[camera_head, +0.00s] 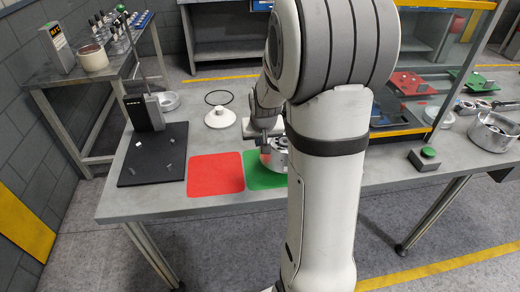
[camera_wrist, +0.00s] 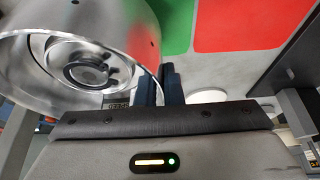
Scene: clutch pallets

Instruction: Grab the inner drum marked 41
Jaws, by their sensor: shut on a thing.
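A silver metal drum (camera_wrist: 135,25) fills the upper left of the wrist view, its open end showing rings and a hub inside. In the head view the drum (camera_head: 276,160) sits at or over the back right part of the green mat (camera_head: 262,177), partly hidden by my arm. My gripper (camera_wrist: 165,85) is shut on the drum's rim wall, its dark fingers close together there. In the head view my gripper (camera_head: 263,140) points down beside the drum. No number 41 is legible, and I cannot tell whether the drum is lifted.
A red mat (camera_head: 216,174) lies left of the green one. Farther left is a black board (camera_head: 153,155) with a stand. A white cone-shaped piece (camera_head: 219,117) and a black ring (camera_head: 218,98) lie behind. A glass-sided case (camera_head: 440,60) and a metal pot (camera_head: 493,132) stand right.

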